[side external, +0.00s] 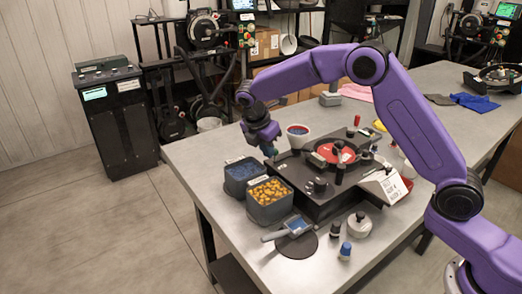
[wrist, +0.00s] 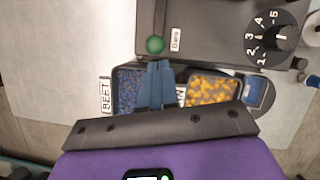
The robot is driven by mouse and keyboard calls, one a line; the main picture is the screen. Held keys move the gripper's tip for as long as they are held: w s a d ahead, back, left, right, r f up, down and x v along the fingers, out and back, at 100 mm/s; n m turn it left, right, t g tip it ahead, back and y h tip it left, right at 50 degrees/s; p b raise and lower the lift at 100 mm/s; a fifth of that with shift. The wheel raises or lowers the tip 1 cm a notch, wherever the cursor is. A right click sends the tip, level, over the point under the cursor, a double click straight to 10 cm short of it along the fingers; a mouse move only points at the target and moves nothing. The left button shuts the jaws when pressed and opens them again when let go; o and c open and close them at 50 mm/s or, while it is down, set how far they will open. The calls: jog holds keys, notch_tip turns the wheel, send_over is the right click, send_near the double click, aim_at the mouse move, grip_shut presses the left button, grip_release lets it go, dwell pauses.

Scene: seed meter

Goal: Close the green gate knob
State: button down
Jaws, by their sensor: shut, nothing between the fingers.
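The green gate knob (wrist: 155,44) shows in the wrist view as a round ball at the edge of the dark seed meter base (wrist: 215,22), beside a small white label (wrist: 176,39). My gripper (wrist: 160,64) has its blue fingers together, with the tips just below the knob in that view; whether they touch it I cannot tell. In the side view my gripper (side external: 271,153) points down at the left corner of the seed meter (side external: 325,205), above the blue-seed bin. The knob is not clearly visible there, mostly hidden by the fingertips.
A bin of blue seeds (side external: 243,169) and a bin of yellow seeds (side external: 270,191) stand against the meter's left side. A numbered dial (wrist: 270,38) sits on the meter. A white cup (side external: 298,133) is behind. A handheld device (side external: 290,228) lies in front.

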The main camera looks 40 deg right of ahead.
aim_at(277, 151)
jog(key=shift+d, duration=0.2)
jog(key=shift+d, duration=1.55)
jog(key=shift+s+a, duration=0.1)
jog(key=shift+a, duration=0.35)
jog(key=s+a+r, duration=0.2)
jog(key=a+r, duration=0.5)
jog(key=r, duration=0.2)
jog(key=s+a+m+y, duration=0.1)
jog(key=s+m, duration=0.1)
jog(key=s, duration=0.6)
jog(key=s+d+f+m+y, duration=0.1)
jog(key=s+d+m, duration=0.1)
jog(key=s, duration=0.8)
jog(key=s+d+f+m+y, duration=0.1)
jog(key=s+d, duration=0.3)
jog(key=s, duration=0.6)
jog(key=s+d+f+m+g+y, duration=0.1)
jog(key=s+d+f+m, duration=0.1)
jog(key=s, duration=0.8)
jog(key=shift+s+d+f+m+y, duration=0.35)
jog(key=shift+d+m, duration=0.35)
jog(key=shift+d, duration=0.3)
